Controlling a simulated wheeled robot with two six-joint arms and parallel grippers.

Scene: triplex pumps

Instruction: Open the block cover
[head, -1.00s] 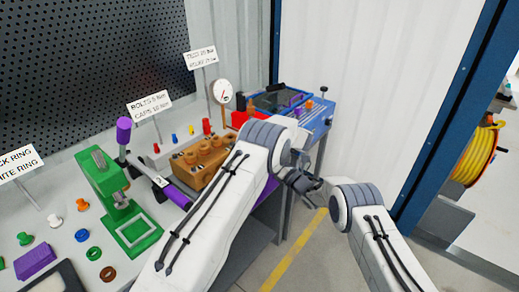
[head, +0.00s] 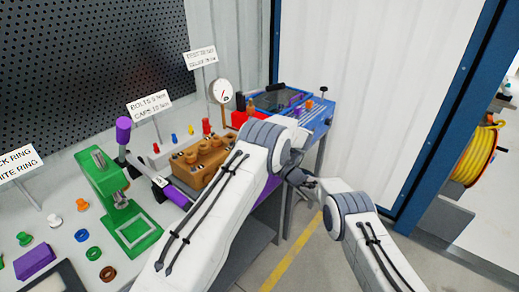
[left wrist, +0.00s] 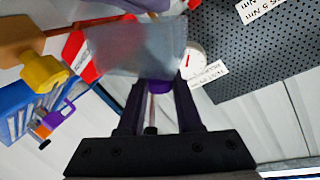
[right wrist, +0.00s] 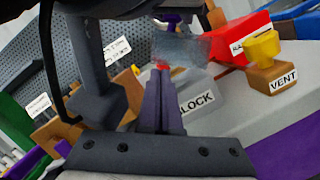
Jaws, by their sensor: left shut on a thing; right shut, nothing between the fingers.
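The block cover (left wrist: 135,50) is a clear, see-through panel with a purple handle (left wrist: 160,86). My left gripper (left wrist: 159,92) is shut on this handle. In the right wrist view the cover (right wrist: 180,48) hangs above a grey body with a partly hidden label ending in "LOCK" (right wrist: 197,103). My right gripper (right wrist: 162,74) is shut and empty, its tips just below the cover, close to a small red part (right wrist: 162,66). I cannot tell whether they touch. In the head view my arms hide the cover.
A yellow knob (right wrist: 262,46) stands on a brown block marked "VENT" (right wrist: 284,78). A red block (right wrist: 240,38) is behind the cover. In the head view, a green press (head: 110,185), an orange-brown block (head: 205,165) and a gauge (head: 221,91) stand on the bench.

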